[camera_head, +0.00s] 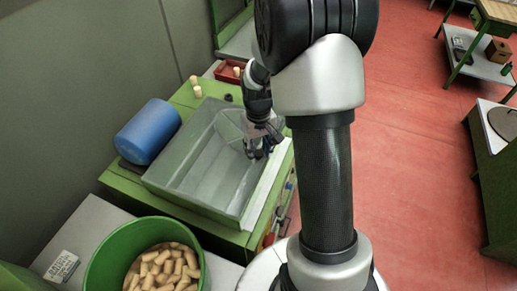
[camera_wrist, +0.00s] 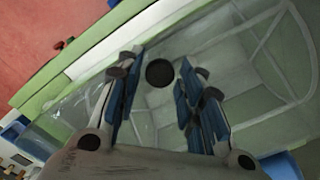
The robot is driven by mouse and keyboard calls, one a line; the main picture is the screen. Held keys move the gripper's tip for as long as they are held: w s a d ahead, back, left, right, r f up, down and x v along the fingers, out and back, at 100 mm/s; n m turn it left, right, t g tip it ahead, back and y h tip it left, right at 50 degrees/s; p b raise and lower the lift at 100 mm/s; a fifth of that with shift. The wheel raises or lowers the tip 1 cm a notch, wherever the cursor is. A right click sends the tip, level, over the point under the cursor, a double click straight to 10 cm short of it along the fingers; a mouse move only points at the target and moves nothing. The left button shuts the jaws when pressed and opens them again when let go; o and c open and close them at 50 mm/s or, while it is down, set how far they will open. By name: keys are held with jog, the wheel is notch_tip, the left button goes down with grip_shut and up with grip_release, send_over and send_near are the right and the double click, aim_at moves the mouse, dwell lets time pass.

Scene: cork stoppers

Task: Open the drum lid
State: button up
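The drum lid (camera_head: 195,160) is a see-through grey cover on top of a green machine, and it lies closed over the machine's top. It also fills much of the wrist view (camera_wrist: 240,75). A dark round knob (camera_wrist: 160,73) shows on the lid in the wrist view. My gripper (camera_head: 259,152) is over the lid's right side in the head view. In the wrist view my gripper (camera_wrist: 161,62) is open, its blue-padded fingers on either side of the knob with gaps to it. Whether the fingertips reach down to knob height I cannot tell.
A blue cylinder (camera_head: 147,131) lies at the machine's left. A green tub (camera_head: 110,262) full of corks stands at front left. A few corks (camera_head: 196,88) and a red tray (camera_head: 228,72) are at the back. The red floor on the right is open, with workbenches beyond.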

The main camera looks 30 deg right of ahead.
grip_shut()
dwell(0.4)
